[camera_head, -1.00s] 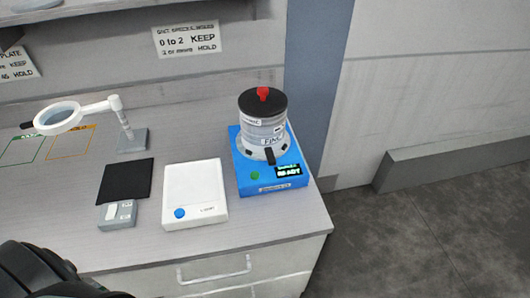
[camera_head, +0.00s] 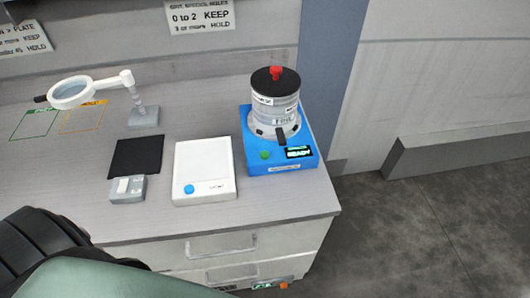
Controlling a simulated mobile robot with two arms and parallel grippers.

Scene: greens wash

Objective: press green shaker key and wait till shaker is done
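The blue shaker (camera_head: 270,168) stands at the right end of the bench. A stack of grey sieves (camera_head: 275,112) with a black lid and a red knob sits on it. The green key (camera_head: 265,155) is on the shaker's front left, beside a small display (camera_head: 299,153) that appears to read READY. Dark and greenish parts of my own body fill the lower left corner. Neither gripper's fingers show in the head view.
A white device with a blue button (camera_head: 204,171) stands left of the shaker. Further left are a black pad (camera_head: 137,157), a small grey device (camera_head: 125,189) and a magnifier lamp (camera_head: 72,93). Drawers (camera_head: 222,246) are below the bench's front edge. Grey floor (camera_head: 425,230) is clear at right.

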